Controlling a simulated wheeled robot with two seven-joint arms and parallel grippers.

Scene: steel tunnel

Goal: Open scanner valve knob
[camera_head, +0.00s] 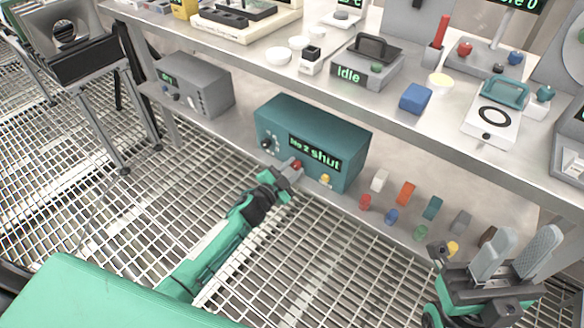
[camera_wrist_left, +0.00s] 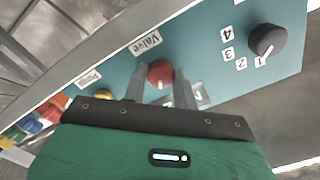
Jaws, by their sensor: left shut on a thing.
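The scanner is a teal box (camera_head: 320,130) on the lower shelf, its display reading "shut". Its red valve knob (camera_head: 296,164) is on the front, below the display. In the left wrist view the red knob (camera_wrist_left: 160,73) sits under the label "Valve". My left gripper (camera_head: 290,169) is at the front panel, shut on the red knob, with one finger on each side of it. A black dial (camera_wrist_left: 267,40) with numbers is beside it, and a yellow knob (camera_head: 325,179) is on the other side. My right gripper (camera_head: 512,255) is open and empty at the lower right.
A grey box (camera_head: 194,84) stands left of the scanner on the shelf. Several small coloured blocks, including an orange one (camera_head: 405,193), lie to its right. The table top (camera_head: 440,135) overhangs the shelf and carries an "Idle" device (camera_head: 362,66).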

